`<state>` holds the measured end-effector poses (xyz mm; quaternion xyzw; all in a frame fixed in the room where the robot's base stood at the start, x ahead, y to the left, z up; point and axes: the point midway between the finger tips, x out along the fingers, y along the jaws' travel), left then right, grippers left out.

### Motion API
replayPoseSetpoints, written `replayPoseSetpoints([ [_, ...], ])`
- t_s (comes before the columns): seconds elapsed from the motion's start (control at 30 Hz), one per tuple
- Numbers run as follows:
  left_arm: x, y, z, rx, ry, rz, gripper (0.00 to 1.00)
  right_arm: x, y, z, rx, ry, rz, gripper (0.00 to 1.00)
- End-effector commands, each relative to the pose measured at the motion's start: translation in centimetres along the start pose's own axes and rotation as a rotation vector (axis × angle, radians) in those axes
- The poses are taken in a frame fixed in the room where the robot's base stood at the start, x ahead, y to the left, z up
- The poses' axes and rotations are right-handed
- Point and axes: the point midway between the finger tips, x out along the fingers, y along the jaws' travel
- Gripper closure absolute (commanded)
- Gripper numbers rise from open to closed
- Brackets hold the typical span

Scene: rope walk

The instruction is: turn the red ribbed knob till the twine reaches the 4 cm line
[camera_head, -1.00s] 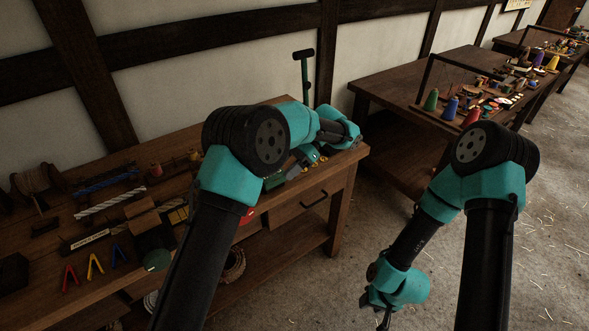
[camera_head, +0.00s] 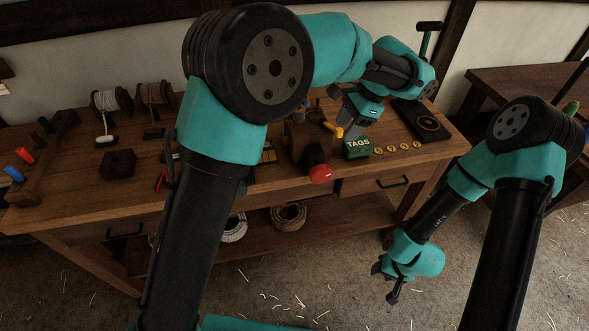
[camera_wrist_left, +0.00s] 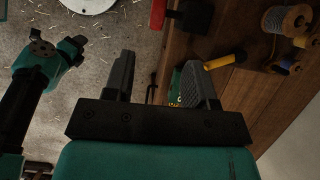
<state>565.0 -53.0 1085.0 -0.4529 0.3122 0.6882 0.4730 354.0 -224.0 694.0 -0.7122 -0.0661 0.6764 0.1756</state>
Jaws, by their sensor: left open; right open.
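A red round knob (camera_head: 321,173) sits at the front of a dark block on the bench (camera_head: 90,190); its ribs are too small to make out. The left wrist view shows a red part (camera_wrist_left: 172,20) at the bench edge, beyond my fingers. My left gripper (camera_wrist_left: 160,78) is open with nothing between its fingers. In the head view it hangs over the bench, behind and right of the knob, apart from it. My right gripper (camera_head: 390,285) is open and empty, low over the floor in front of the bench. I cannot make out the twine's end or the 4 cm line.
A yellow handle (camera_head: 333,129) stands out close by my left gripper. A green TAGS box (camera_head: 357,148) and several yellow discs lie right of the knob. Spools (camera_head: 110,100) stand at the back left. The floor (camera_head: 300,290) in front is clear apart from straw.

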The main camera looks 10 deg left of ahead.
Motion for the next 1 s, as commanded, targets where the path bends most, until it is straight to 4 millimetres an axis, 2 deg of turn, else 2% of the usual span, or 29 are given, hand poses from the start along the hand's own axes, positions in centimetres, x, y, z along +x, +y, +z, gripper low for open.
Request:
replayPoseSetpoints([
  [0.37,-0.1,0.2,-0.1,0.007,0.015,-0.004,0.49,0.0,0.1,0.0,0.001,0.000,0.000,0.57],
  [0.53,0.7,0.2,-0.1,0.007,0.012,-0.004,0.49,0.0,0.0,0.0,0.001,0.000,0.000,0.57],
  [0.67,2.1,0.2,-0.1,0.007,0.011,-0.003,0.49,0.0,0.0,0.0,0.001,0.000,0.000,0.57],
  [1.0,7.8,0.2,-0.2,0.007,0.010,-0.002,0.49,0.0,0.0,0.0,0.001,0.000,0.000,0.57],
])
